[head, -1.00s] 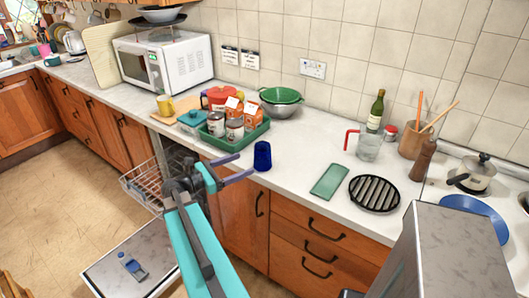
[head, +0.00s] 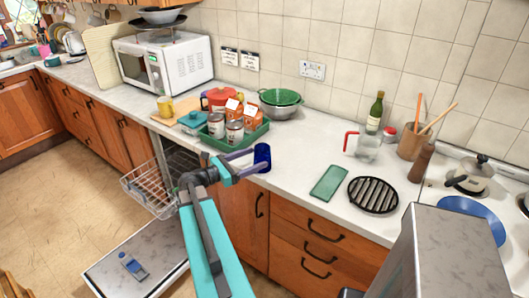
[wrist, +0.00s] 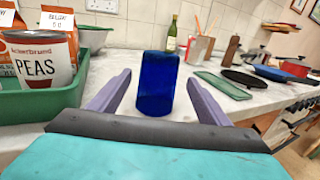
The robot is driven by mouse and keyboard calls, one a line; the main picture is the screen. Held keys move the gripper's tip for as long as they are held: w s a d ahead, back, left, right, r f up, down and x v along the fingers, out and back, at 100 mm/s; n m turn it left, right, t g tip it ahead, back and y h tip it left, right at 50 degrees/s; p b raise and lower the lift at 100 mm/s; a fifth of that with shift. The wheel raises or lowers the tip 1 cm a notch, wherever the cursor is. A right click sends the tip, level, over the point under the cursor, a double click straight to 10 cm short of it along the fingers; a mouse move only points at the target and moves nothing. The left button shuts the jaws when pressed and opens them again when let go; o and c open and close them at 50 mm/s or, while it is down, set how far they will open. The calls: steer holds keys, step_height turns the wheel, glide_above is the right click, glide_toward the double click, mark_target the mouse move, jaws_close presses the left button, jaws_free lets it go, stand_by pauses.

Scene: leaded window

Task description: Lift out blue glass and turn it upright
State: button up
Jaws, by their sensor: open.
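The blue glass (head: 262,156) stands on the worktop near its front edge, just right of the green tray. In the wrist view the blue glass (wrist: 157,84) is between my two fingers, slightly beyond their tips, with a wider end at the bottom. My gripper (head: 248,161) is open around the near side of the glass, low over the counter. In the wrist view my gripper (wrist: 157,85) shows a gap on both sides of the glass, so the fingers are not pressing on it. The glass's far side is hidden.
The green tray (head: 236,141) with tins and cartons stands close on the left. A green board (head: 328,183) and a black grill (head: 373,194) lie to the right. The pulled-out dishwasher rack (head: 150,190) is below the counter.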

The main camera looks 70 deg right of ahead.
mark_target(256, 157)
steer(key=shift+p+x, duration=0.35)
steer(key=shift+x, duration=1.4)
steer(key=shift+p+x, duration=1.35)
steer(key=shift+x, duration=1.25)
steer(key=shift+f, duration=0.15)
steer(key=c, duration=1.4)
